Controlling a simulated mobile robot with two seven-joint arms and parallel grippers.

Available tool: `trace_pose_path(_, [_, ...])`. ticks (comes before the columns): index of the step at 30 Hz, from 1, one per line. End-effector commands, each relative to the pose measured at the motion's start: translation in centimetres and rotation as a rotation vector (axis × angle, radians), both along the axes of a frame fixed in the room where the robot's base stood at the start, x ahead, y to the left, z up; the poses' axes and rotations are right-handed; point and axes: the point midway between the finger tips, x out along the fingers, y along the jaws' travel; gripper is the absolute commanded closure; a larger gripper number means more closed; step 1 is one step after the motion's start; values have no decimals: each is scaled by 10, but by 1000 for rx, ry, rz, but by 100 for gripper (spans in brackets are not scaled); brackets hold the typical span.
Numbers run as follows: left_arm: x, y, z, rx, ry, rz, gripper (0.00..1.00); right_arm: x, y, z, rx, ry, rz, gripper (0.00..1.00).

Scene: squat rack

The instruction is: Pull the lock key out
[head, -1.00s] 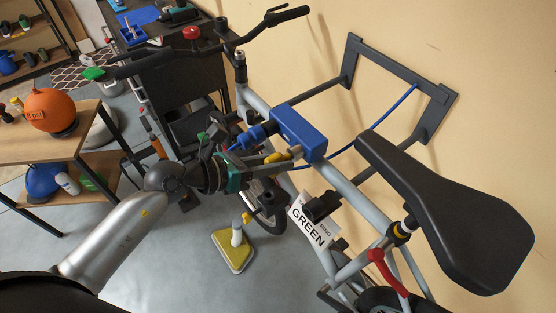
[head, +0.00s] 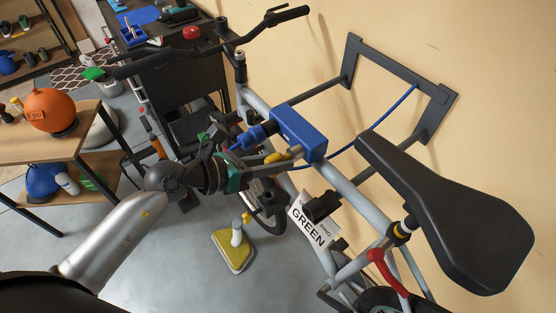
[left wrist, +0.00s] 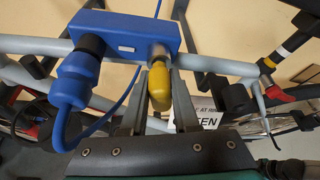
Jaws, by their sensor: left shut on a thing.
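The lock key has a yellow grip (head: 277,157), seen in the head view at the near side of a blue box (head: 300,133) on the bicycle's grey frame tube. In the left wrist view the yellow key (left wrist: 160,90) hangs from the blue box (left wrist: 125,33), with a pale metal part at its top against the box. My left gripper (head: 288,156) is shut on the yellow key, one grey finger on each side of it. The inner end of the key is hidden. My right gripper is not in view.
A blue plug and cable (left wrist: 75,82) sit beside the key on the same box. The black saddle (head: 450,210), handlebar (head: 286,16) and wall rack (head: 400,70) are close around.

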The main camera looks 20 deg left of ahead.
Motion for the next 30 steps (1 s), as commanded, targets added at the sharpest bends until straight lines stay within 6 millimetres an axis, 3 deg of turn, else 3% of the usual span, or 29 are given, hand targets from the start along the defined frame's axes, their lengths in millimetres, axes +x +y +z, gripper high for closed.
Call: trace_pose_path(30, [-11,9,0,1,1,1,100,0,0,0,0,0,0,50])
